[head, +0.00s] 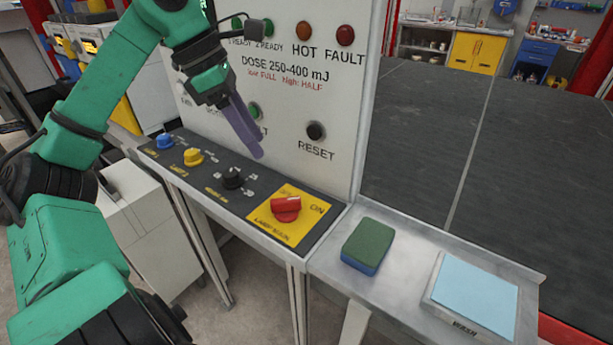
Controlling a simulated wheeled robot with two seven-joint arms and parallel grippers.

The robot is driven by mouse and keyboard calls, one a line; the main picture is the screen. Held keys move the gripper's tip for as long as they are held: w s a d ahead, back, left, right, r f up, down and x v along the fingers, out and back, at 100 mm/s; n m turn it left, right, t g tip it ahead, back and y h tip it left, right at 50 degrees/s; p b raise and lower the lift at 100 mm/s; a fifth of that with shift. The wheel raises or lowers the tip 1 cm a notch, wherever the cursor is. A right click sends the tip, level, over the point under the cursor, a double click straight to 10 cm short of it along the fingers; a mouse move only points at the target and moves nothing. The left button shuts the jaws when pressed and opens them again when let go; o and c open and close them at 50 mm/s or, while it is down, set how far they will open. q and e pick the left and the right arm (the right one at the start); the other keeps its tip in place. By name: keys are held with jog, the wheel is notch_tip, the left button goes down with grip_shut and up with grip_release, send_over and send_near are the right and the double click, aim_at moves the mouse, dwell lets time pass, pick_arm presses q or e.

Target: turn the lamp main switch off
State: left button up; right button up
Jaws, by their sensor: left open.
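The lamp main switch is a red rotary knob (286,208) on a yellow plate (291,228) at the right end of the dark sloped console. Its handle lies roughly crosswise in the picture; its exact setting is too small to read. My left gripper (252,146) has purple fingers that point down in front of the white panel. It is above and to the left of the red knob, apart from it, open and empty. The gap between the fingers is hard to see from here. My right gripper is not in view.
On the console (215,200) stand a blue knob (165,141), a yellow knob (193,157) and a black knob (232,178). The upright panel (335,90) behind has lamps and a black reset button (316,131). A green-and-blue sponge (368,246) and a light-blue pad (474,290) lie on the metal shelf.

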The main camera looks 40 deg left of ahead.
pick_arm(q)
jog(key=p, duration=0.1)
send_near(285, 199)
jog(key=f, duration=0.1)
jog(key=p+x, duration=0.1)
jog(key=x, duration=0.6)
jog(key=shift+w+d, duration=0.15)
jog(key=shift+w, duration=0.1)
jog(key=shift+s+d+f, duration=0.1)
jog(key=shift+f, duration=0.15)
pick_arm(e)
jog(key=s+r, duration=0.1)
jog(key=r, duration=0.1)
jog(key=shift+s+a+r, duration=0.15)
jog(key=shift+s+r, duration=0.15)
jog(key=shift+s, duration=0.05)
pick_arm(q)
grip_shut()
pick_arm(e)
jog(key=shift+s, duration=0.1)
